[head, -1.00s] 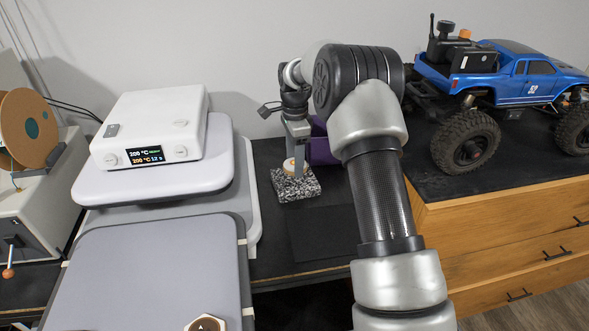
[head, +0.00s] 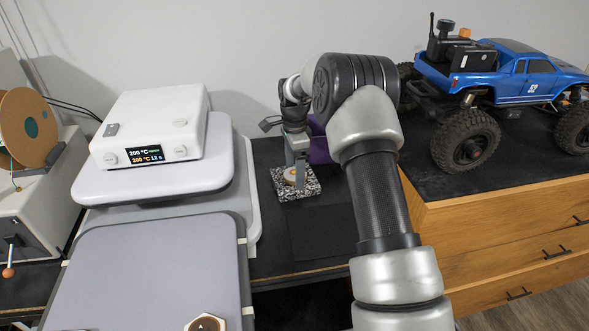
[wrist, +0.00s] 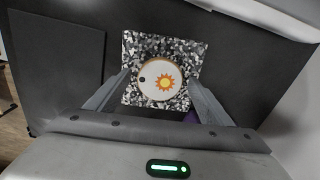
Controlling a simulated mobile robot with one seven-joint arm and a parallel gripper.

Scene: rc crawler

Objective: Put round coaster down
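The round coaster (wrist: 158,90) is white with a tan rim, an orange sun and a dark dot. It appears to lie flat on the black-and-white speckled square (wrist: 140,45), near its middle. In the head view the coaster (head: 289,177) shows on the speckled square (head: 309,189), partly behind my gripper (head: 298,172). In the wrist view my gripper (wrist: 160,77) has one finger on each side of the coaster. The fingers stand apart, with a small gap visible at the left, and look open around it.
A dark flat mat (head: 325,235) lies in front of the speckled square. A purple object (head: 320,150) stands close behind my gripper. A white heat press (head: 150,180) is on the left. A blue crawler truck (head: 510,85) stands on the wooden drawers (head: 500,225) at right.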

